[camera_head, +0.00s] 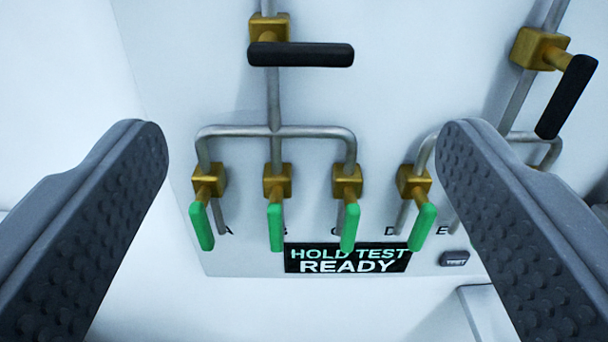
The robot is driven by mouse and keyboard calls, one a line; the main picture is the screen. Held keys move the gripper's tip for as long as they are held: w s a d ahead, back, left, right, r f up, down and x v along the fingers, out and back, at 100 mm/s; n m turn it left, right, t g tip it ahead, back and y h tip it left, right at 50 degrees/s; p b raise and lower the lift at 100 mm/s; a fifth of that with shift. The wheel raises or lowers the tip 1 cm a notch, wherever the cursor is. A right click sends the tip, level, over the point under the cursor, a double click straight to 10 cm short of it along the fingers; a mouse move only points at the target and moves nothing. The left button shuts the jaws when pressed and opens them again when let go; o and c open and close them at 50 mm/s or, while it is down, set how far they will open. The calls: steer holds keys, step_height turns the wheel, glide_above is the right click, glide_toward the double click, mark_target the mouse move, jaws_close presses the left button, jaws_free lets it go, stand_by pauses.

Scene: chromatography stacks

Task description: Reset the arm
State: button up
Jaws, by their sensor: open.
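My gripper (303,180) is open, with its two dark grey textured fingers wide apart at the left and right of the view. Nothing is between the fingers. They frame a white valve panel (400,90) with grey pipes and brass valves. The right finger hides part of the panel's right side.
A black handle (301,54) lies level at the top; another black handle (566,97) slants at the upper right. Several green handles, such as the leftmost (201,226), hang down. A display (347,258) reads "HOLD TEST READY". A small dark button (454,258) sits to its right.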

stand_by(0.4)
steer(key=w+d+r+g+y+b, duration=0.1)
steer(key=d+r+y, duration=0.1)
steer(key=r, duration=0.7)
steer(key=w+d+r+g+y, duration=0.1)
steer(key=r+y, duration=0.1)
steer(key=r, duration=0.7)
steer(key=s+d+r+h, duration=0.1)
steer(key=s+d+r, duration=0.5)
steer(key=d+r, duration=0.1)
steer(key=s+d+r+h, duration=0.2)
steer(key=s+d+r, duration=0.3)
steer(key=d+r, duration=0.3)
steer(key=shift+s+d+r+g+b, duration=0.15)
steer(key=shift+s+d+g+b, duration=0.25)
steer(key=shift+d, duration=0.6)
